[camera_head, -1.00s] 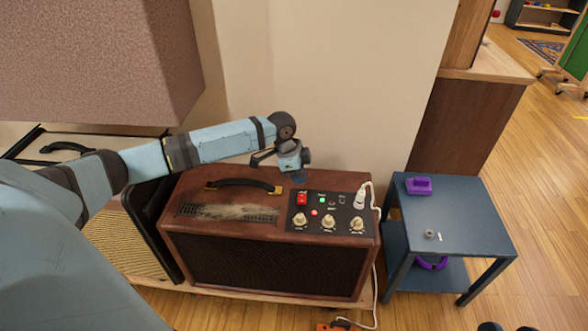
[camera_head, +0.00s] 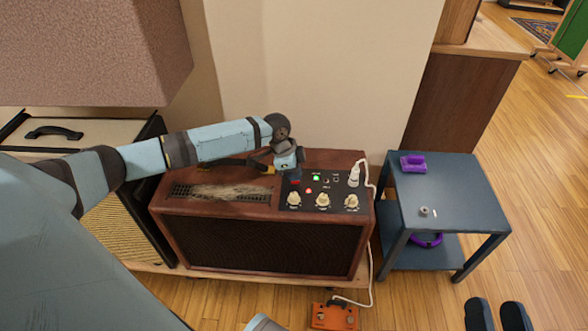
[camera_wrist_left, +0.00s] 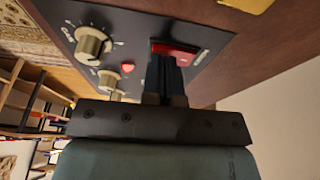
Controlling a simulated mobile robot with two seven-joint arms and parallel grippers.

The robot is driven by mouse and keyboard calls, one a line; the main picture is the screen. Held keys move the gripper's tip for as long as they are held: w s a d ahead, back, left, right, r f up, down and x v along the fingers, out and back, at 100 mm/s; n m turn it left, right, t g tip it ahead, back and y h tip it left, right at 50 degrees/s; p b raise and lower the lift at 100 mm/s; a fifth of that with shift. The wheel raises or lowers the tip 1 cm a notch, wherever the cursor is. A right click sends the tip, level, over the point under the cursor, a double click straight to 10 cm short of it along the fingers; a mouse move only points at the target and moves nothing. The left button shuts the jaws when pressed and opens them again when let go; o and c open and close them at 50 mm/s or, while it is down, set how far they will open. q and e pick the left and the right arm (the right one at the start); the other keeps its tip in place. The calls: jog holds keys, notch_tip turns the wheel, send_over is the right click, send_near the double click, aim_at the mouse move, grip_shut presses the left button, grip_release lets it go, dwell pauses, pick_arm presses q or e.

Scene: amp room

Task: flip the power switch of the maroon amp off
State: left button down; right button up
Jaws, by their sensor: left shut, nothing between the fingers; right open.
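The maroon amp (camera_head: 265,262) stands upright on a low wooden board, its black control panel (camera_head: 325,200) on top at the right. The red power switch is mostly hidden behind my left gripper (camera_head: 294,179) in the head view. In the left wrist view the switch (camera_wrist_left: 178,48) shows as a red rocker in a dark frame. My left gripper (camera_wrist_left: 165,88) is shut and empty, its fingertips right at the switch; I cannot tell whether they touch. A green light (camera_head: 316,178) and a red light (camera_head: 308,191) show on the panel. My right gripper (camera_head: 497,313) is open at the bottom right.
Several cream knobs (camera_head: 322,200) and a plugged white cable (camera_head: 354,176) are on the panel. A cream amp (camera_head: 108,225) stands close on the left. A blue-grey side table (camera_head: 455,190) stands on the right. An orange pedal (camera_head: 335,316) lies on the floor.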

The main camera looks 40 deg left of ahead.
pick_arm(q)
jog(key=shift+s+d+r+p, duration=0.15)
jog(key=shift+r+p, duration=0.1)
jog(key=shift+p, duration=0.55)
jog(key=shift+f+b, duration=0.3)
jog(key=shift+f, duration=0.1)
pick_arm(e)
jog(key=shift+d+r+t, duration=0.15)
jog(key=shift+r+t, duration=0.25)
jog(key=shift+r, duration=0.55)
jog(key=shift+s, duration=0.1)
pick_arm(q)
jog(key=shift+w+a+r, duration=0.15)
jog(key=shift+w+a, duration=0.35)
jog(key=shift+w, duration=0.25)
pick_arm(e)
jog(key=shift+r, duration=0.2)
